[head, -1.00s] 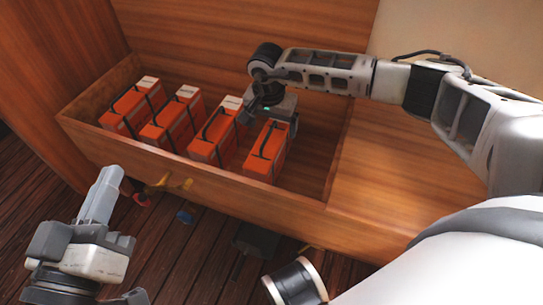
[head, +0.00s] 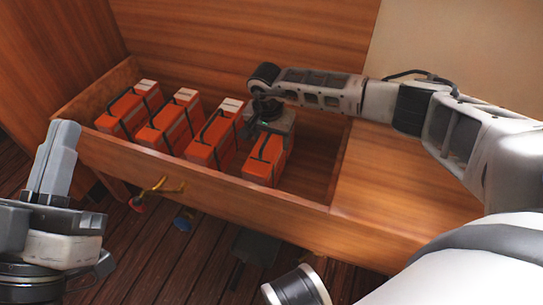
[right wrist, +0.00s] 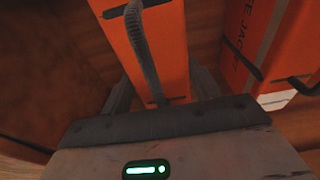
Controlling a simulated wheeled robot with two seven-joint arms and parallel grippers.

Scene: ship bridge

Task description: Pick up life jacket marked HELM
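Several orange life jackets with dark straps stand in a row in a wooden bin. From left to right they are the first (head: 130,108), second (head: 172,124), third (head: 214,138) and rightmost (head: 264,160). The first three show pale top labels, too small to read; I cannot tell which says HELM. My right gripper (head: 268,135) is over the rightmost jacket. In the right wrist view its fingers (right wrist: 160,90) stand either side of that jacket (right wrist: 150,45), apparently not clamped. The neighbouring jacket (right wrist: 262,40) shows part of "LIFE JACKET". My left gripper (head: 62,150) is empty, outside the bin.
The bin's front wall (head: 200,185) runs between my left gripper and the jackets. Bare bin floor (head: 315,165) lies right of the rightmost jacket. A wooden top (head: 385,185) is further right. Small yellow, red and blue items (head: 182,222) are by the plank floor below.

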